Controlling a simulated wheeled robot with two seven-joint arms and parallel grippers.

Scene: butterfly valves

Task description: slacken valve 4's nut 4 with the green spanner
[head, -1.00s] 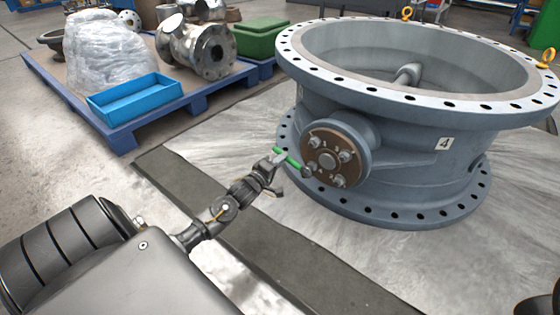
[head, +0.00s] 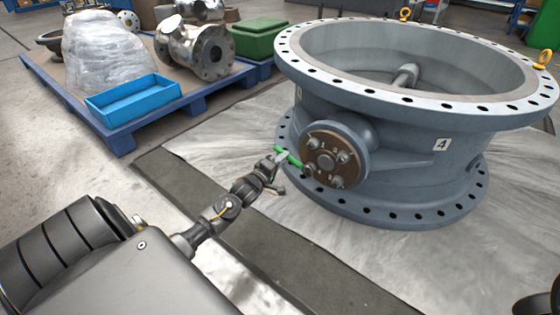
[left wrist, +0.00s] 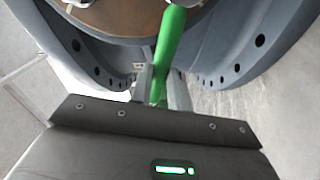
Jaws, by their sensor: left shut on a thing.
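Valve 4 (head: 410,190) is a large grey ring-shaped body with a "4" plate (head: 441,145). Its round brown side flange (head: 326,160) carries several nuts with small, hardly legible numbers. The lower left nut (head: 309,170), seemingly nut 4, is at the far end of the green spanner (head: 290,158). My left gripper (head: 281,160) is shut on the spanner's handle, just left of the flange. In the left wrist view the spanner (left wrist: 170,40) runs from between the fingers (left wrist: 158,88) up to the flange. Whether its head is seated around the nut is hidden.
A blue pallet (head: 125,138) at the back left holds a blue tray (head: 135,98), a wrapped bundle (head: 103,52) and a metal valve body (head: 195,50). A green bin (head: 257,40) stands behind. The floor left of valve 4 is clear.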

